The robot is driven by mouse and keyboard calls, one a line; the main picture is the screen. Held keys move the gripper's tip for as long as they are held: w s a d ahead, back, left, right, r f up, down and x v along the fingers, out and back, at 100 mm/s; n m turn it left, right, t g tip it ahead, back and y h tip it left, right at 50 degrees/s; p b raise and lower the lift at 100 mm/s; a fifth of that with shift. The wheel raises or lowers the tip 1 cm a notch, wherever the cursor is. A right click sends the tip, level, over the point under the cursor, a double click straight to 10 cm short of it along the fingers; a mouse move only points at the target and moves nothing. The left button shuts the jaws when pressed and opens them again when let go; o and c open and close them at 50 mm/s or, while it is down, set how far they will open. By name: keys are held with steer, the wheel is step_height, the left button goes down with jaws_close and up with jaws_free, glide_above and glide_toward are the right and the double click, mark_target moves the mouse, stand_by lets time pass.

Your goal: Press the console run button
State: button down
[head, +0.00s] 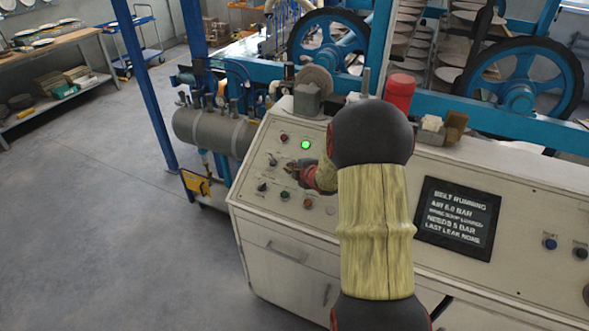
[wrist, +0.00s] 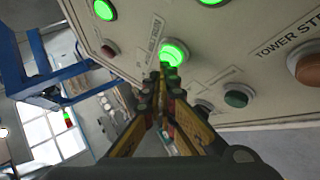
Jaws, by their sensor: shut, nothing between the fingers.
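The pale console panel (head: 258,215) carries several buttons and knobs. My gripper (head: 292,168) is at its left part, partly hidden behind my arm in the head view. In the wrist view, my gripper (wrist: 164,74) is shut and empty, its tips close to a lit green button (wrist: 174,52). I cannot tell whether the tips touch it. A dark green unlit button (wrist: 238,97) and a red-brown button (wrist: 310,68) sit to the right. I cannot read which button is marked run. A lit green light (head: 305,145) shows in the head view, above the gripper.
A dark screen (head: 458,218) on the console reads "BELT RUNNING" and "AIR 6.0 BAR". A red cylinder (head: 399,91) and a grey block (head: 308,98) stand along the console's top. Blue machine wheels (head: 518,97) are behind. The floor (head: 110,200) to the left is clear.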

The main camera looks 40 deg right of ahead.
steer(key=shift+s+a+r, duration=0.1)
steer(key=shift+a+r, duration=0.1)
steer(key=shift+r, duration=0.2)
steer(key=r, duration=0.1)
steer(key=a+r+p, duration=0.1)
steer(key=r, duration=0.1)
steer(key=s+a+r+p, duration=0.1)
steer(key=shift+a+r, duration=0.15)
steer(key=shift+a, duration=0.05)
stand_by(0.3)
stand_by(0.9)
